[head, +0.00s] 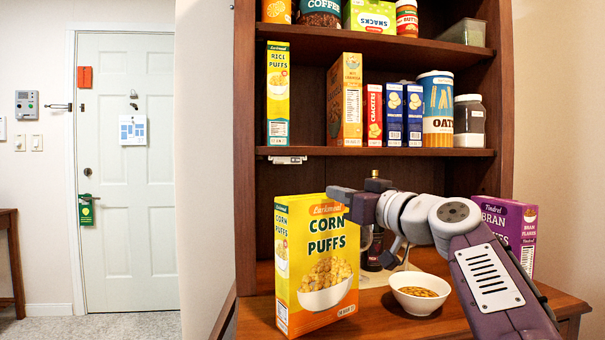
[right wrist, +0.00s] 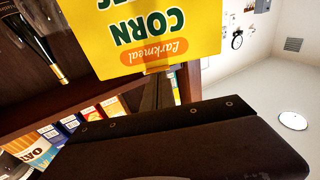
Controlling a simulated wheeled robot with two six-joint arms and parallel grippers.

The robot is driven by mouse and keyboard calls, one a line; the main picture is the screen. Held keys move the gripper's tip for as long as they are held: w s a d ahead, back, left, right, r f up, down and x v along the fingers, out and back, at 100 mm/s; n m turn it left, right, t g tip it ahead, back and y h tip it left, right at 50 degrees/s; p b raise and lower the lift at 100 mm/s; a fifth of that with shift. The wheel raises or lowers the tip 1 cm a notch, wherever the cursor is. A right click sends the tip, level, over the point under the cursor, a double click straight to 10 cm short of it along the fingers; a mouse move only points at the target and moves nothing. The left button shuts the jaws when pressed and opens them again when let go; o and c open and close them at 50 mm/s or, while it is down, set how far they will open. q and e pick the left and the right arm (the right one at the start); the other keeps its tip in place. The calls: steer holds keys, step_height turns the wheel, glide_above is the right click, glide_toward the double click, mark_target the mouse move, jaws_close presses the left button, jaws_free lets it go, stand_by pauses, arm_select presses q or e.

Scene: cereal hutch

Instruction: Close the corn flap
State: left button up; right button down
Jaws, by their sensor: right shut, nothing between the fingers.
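The yellow corn puffs box (head: 318,262) stands upright on the hutch counter, its printed front toward me. It also shows upside down in the right wrist view (right wrist: 140,30). My right gripper (head: 338,192) is at the box's top right edge, shut and empty, its dark fingers reaching in from the right. The fingers hide part of the box top. I cannot tell clearly whether they touch it or how the flap lies. In the right wrist view a dark part of my right gripper (right wrist: 180,125) fills the lower middle. My left gripper is not in view.
A white bowl of cereal (head: 420,293) sits right of the box, under my right arm. A purple bran flakes box (head: 507,228) stands at the right end. A dark bottle (head: 373,250) is behind my gripper. The shelf above (head: 375,152) holds several boxes and jars.

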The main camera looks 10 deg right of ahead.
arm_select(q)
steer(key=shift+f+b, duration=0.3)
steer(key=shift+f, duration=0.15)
arm_select(e)
steer(key=shift+f, duration=0.3)
steer(key=shift+f, duration=0.15)
